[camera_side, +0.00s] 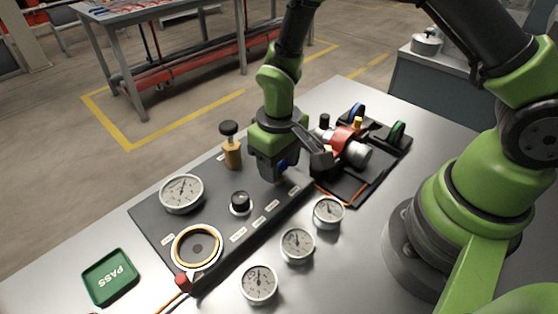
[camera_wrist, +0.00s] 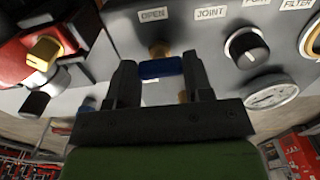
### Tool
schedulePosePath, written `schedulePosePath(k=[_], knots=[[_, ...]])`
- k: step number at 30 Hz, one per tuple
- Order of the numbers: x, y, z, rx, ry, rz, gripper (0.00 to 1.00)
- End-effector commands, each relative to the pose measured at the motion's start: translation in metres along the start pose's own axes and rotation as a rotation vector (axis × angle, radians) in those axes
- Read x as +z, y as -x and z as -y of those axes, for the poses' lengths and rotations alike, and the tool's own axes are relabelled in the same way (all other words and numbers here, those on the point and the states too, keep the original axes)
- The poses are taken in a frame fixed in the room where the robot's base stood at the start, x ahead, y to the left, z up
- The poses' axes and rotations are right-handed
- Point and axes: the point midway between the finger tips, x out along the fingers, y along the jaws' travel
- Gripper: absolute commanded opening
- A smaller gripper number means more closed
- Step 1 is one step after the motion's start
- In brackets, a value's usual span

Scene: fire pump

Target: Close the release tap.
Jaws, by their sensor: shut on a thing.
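The tap has a blue handle (camera_wrist: 160,68) on a brass stem (camera_wrist: 159,48) and stands on the dark panel. In the wrist view the handle lies level across the picture, below an OPEN label (camera_wrist: 152,14). My gripper (camera_wrist: 160,72) is shut on the handle, with one dark finger at each end of it. In the side view my gripper (camera_side: 274,172) points down at the panel, and only a bit of the blue handle (camera_side: 282,165) shows beside it. The fingertips are mostly hidden there.
The panel also bears a black knob (camera_side: 240,201), a brass post with a black cap (camera_side: 231,147), a large gauge (camera_side: 182,193) and a ringed port (camera_side: 197,247). A red pump unit (camera_side: 342,139) stands close to the right. Small gauges (camera_side: 297,244) lie in front; a green PASS tray (camera_side: 110,277) lies left.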

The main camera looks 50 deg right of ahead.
Motion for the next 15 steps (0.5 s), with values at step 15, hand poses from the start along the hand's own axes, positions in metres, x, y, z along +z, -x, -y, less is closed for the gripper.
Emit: schedulePosePath(k=[15], knots=[[-0.0018, 0.0008, 0.0007, -0.002, -0.034, -0.007, 0.23]])
